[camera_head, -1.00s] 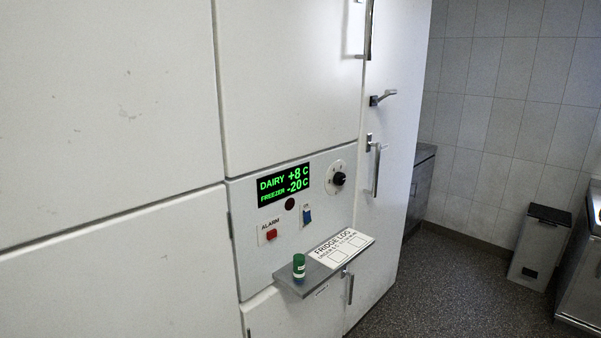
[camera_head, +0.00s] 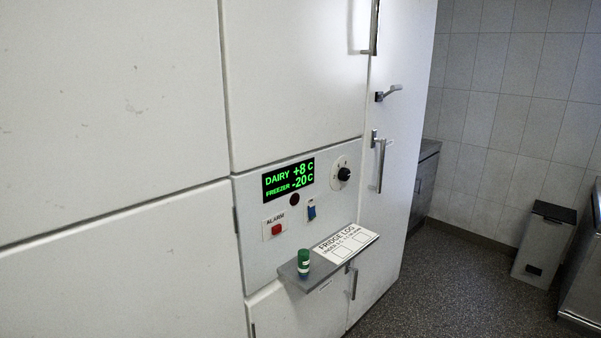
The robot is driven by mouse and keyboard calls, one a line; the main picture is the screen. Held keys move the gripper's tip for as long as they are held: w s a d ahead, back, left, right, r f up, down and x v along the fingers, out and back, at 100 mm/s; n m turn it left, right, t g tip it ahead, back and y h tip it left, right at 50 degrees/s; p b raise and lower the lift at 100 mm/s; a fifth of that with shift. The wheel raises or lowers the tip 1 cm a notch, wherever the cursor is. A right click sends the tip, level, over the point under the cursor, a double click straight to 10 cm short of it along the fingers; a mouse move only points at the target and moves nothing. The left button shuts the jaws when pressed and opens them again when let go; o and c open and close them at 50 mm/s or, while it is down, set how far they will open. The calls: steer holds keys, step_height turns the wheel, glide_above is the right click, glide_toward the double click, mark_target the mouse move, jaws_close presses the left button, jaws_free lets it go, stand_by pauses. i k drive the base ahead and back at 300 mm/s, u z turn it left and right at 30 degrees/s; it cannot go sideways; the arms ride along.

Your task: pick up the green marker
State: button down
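The green marker (camera_head: 304,262) is a short green cylinder with a paler band low on its body. It stands upright on the left end of a small grey shelf (camera_head: 290,275) that juts from the fridge front. A white "FRIDGE LOG" card (camera_head: 345,243) lies on the shelf to the right of the marker. My gripper is not in view.
The white fridge front (camera_head: 110,110) fills the left and middle, with a green display (camera_head: 288,179), a red alarm button (camera_head: 277,229), a blue switch (camera_head: 311,209) and a black knob (camera_head: 344,174). Door handles (camera_head: 381,165) project at right. A bin (camera_head: 542,242) stands beyond open floor (camera_head: 450,285).

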mark_target(303, 254)
steer(key=u, duration=0.3)
steer(key=i, duration=2.05)
steer(key=z, duration=0.6)
